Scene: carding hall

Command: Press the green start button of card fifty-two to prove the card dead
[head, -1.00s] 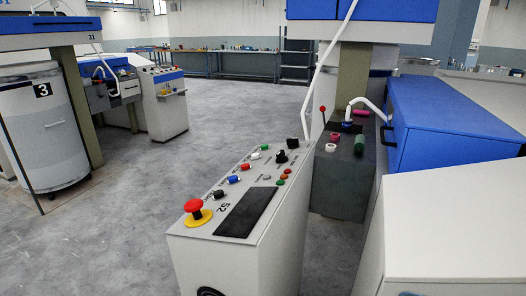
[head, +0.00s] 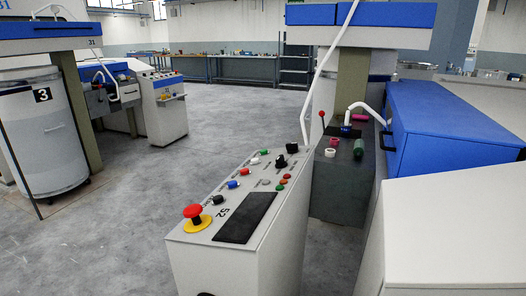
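The control console of card fifty-two (head: 262,240), grey with a sloped top marked 52, stands in the middle foreground. A green button (head: 266,152) sits at the far end of its left row, beyond white, red, blue and black buttons. A smaller round green piece (head: 280,187) sits near the right edge beside red ones; I cannot tell whether it is a lamp or a button. A red mushroom button (head: 193,212) on a yellow base is at the near left corner. A dark panel (head: 246,216) lies beside it. Neither gripper is in view.
A dark-topped unit with pink and green rolls (head: 358,148) stands behind the console. A blue cover (head: 447,125) and a pale cabinet (head: 455,225) close off the right. Open grey floor (head: 110,235) lies to the left, before a white can marked 3 (head: 40,145).

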